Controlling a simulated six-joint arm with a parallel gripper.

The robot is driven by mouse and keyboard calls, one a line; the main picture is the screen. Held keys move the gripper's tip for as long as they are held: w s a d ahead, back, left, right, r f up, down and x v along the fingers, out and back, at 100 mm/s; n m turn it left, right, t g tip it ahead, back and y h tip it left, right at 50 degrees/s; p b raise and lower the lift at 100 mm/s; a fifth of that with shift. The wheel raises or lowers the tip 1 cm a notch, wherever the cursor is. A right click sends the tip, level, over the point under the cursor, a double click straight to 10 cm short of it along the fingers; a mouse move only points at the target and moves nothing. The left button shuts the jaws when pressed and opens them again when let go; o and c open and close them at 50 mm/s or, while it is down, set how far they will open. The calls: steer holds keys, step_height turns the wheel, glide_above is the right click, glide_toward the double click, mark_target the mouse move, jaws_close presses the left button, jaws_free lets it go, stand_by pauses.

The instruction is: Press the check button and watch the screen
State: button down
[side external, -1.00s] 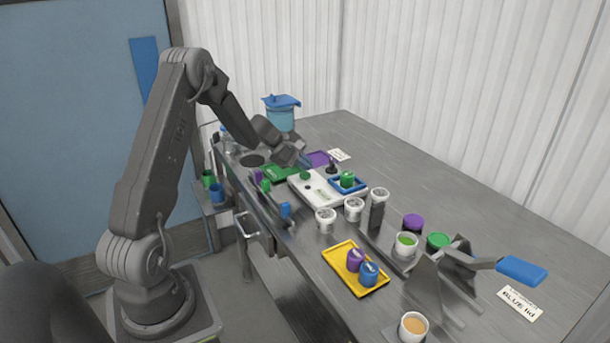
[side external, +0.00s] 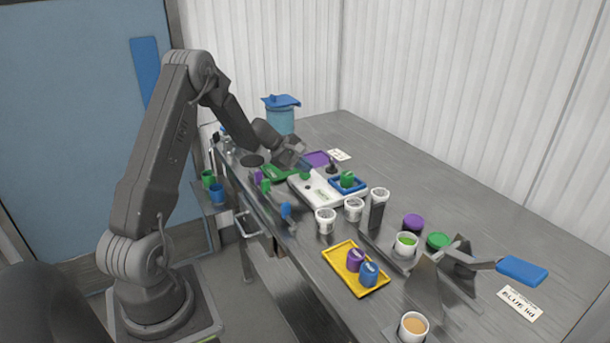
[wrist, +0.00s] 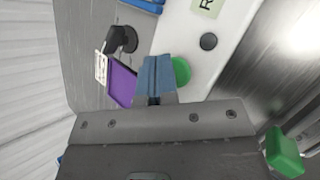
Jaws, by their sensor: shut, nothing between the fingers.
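The white device (side external: 312,199) lies on the bench, with a round green button (side external: 305,175) at its far end and a small dark knob. The green button also shows in the wrist view (wrist: 182,72), next to the dark knob (wrist: 208,41). The device's screen (wrist: 207,6) is pale green with a dark letter R, cut off by the picture edge. My gripper (wrist: 156,77) is shut and empty. Its blue fingertips are beside the green button and overlap its edge in the wrist view. I cannot tell whether they touch it.
A purple tray (wrist: 121,84) and a black stamp-like object (wrist: 122,40) are close to my fingers. The back right bench is clear.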

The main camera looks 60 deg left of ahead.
mark_target(304, 175)
steer(key=shift+f, duration=0.5)
stand_by(0.5)
steer(key=shift+r, duration=0.95)
steer(key=shift+r, duration=2.55)
